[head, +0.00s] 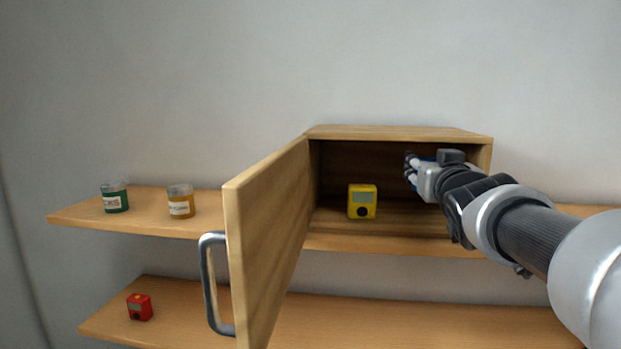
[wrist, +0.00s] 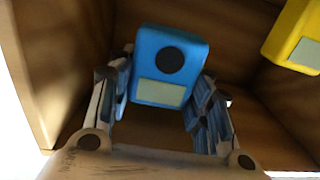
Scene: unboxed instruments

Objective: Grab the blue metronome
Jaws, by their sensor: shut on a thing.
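The blue metronome (wrist: 169,65) is a small box with a black round dial and a pale panel. In the wrist view it sits between the two fingers of my gripper (wrist: 165,95), which is shut on it. In the head view my gripper (head: 412,172) reaches into the right part of the open wooden cabinet. There the metronome is almost wholly hidden behind my gripper. I cannot tell whether the metronome touches the cabinet floor.
A yellow metronome (head: 362,201) stands in the cabinet (head: 400,132), left of my gripper; it also shows in the wrist view (wrist: 297,38). The cabinet door (head: 262,240) stands open at the left. A green jar (head: 115,197), an amber jar (head: 181,201) and a red device (head: 139,307) are on the shelves.

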